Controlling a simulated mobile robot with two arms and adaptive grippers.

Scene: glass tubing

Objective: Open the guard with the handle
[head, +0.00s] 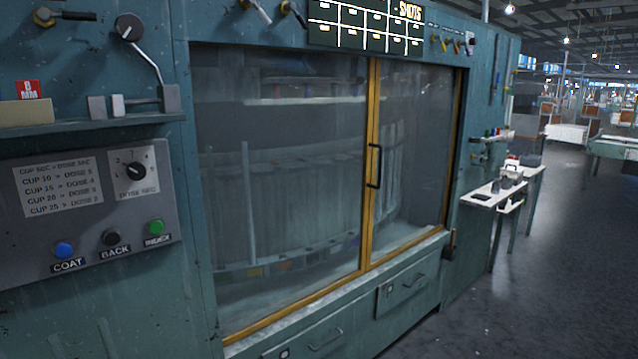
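The guard (285,200) is a pair of clear panes in yellow frames on the front of a teal machine. The panes meet at a yellow upright and look shut. A dark vertical bar handle (375,166) sits beside that upright, at the left edge of the right pane (415,140). Behind the panes I see a large drum-like carousel with upright pieces, blurred by the glass. Neither of my grippers is in view.
A control panel (90,200) with a dose dial and blue, black and green buttons is at left. Drawers (402,289) with handles lie below the guard. White side tables (492,195) stand at right. The floor (560,270) at right is clear.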

